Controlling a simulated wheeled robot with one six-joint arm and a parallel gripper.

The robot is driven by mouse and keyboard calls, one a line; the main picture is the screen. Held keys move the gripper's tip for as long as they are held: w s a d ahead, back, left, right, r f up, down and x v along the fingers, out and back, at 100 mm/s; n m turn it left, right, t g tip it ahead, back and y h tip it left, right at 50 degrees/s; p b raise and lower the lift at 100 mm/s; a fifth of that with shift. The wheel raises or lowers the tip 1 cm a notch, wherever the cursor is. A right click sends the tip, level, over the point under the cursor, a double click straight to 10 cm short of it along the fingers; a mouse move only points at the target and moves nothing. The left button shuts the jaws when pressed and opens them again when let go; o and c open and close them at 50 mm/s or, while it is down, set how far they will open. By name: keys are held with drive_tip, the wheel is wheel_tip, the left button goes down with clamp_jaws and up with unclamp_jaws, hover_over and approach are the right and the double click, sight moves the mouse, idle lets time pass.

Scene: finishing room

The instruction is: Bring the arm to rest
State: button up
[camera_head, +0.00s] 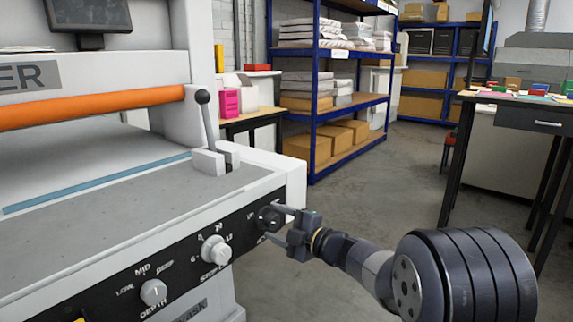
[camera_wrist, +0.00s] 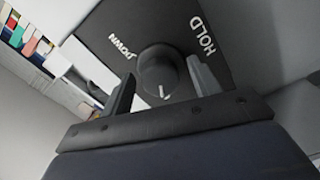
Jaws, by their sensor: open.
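My arm (camera_head: 375,262) reaches in from the lower right of the head view, stretched toward the front panel of the grey machine (camera_head: 240,222). My gripper (camera_head: 279,222) is at the right end of that panel, by a black round knob (camera_head: 267,217). In the wrist view my gripper (camera_wrist: 161,72) is open, with one finger on each side of the black knob (camera_wrist: 157,76). The knob has a white pointer mark, and the words DOWN and HOLD are printed near it. I cannot tell whether the fingers touch the knob.
White knobs (camera_head: 216,250) sit further left on the panel. A lever (camera_head: 206,125) stands on the machine's top. Blue shelving (camera_head: 315,95) with boxes is behind, and a dark table (camera_head: 520,103) is at the right. Bare floor (camera_head: 395,180) lies between.

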drive_tip(key=m+p, duration=0.6)
drive_tip(key=m, duration=0.1)
drive_tip(key=shift+r+p, duration=0.15)
drive_tip(key=shift+p, duration=0.15)
drive_tip(key=m+p, duration=0.4)
drive_tip(key=m, duration=0.1)
drive_tip(key=shift+p, duration=0.35)
drive_tip(key=shift+s+f+m+p, duration=0.1)
drive_tip(key=shift+f+m+p, duration=0.1)
drive_tip(key=shift+m+p, duration=0.45)
drive_tip(key=shift+m, duration=0.25)
